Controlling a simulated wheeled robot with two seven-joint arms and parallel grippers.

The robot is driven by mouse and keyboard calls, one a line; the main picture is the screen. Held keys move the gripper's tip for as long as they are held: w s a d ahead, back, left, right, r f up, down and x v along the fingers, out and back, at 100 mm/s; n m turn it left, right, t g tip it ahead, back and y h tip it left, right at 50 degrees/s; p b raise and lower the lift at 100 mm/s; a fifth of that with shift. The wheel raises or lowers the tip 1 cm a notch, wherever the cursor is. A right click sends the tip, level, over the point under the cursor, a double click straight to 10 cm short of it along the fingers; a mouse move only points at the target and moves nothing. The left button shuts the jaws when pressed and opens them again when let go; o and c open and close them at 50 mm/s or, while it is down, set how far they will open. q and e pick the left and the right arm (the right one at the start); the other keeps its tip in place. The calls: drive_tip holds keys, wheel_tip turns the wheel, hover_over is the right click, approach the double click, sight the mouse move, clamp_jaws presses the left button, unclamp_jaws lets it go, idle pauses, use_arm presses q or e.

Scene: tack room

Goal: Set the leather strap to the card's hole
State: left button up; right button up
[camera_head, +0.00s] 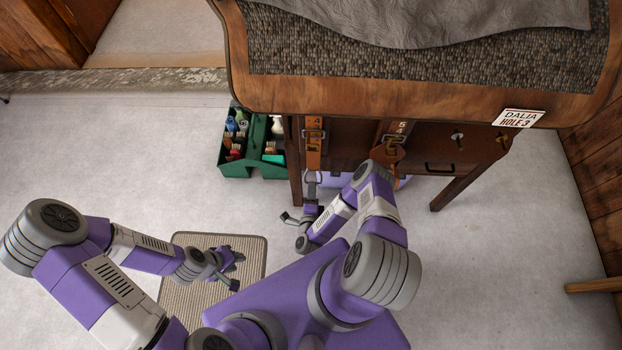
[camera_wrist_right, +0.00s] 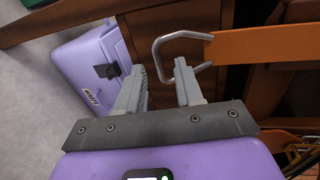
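A tan leather strap (camera_head: 313,157) hangs from the table front with a metal buckle and a printed 4; a metal loop (camera_head: 311,187) is at its lower end. A second brown strap (camera_head: 392,139) with a buckle shows 5 and 4. The card (camera_head: 518,118) reads "DALIA HOLE 3". My right gripper (camera_head: 304,213) is below the first strap. In the right wrist view its fingers (camera_wrist_right: 161,82) are open, with the metal loop (camera_wrist_right: 158,50) at the fingertips and an orange-tan strap (camera_wrist_right: 263,44) running right from it. My left gripper (camera_head: 236,270) is open and empty over the mat.
A green caddy (camera_head: 236,168) of bottles and brushes stands left of the table leg. A purple case (camera_wrist_right: 84,62) is beside the right gripper. The wooden table (camera_head: 350,101) carries a grey cloth. A ribbed mat (camera_head: 190,291) lies on the floor.

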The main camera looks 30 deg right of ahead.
drive_tip(key=b+x, duration=0.2)
drive_tip(key=x, duration=0.4)
drive_tip(key=shift+w, duration=0.1)
clamp_jaws()
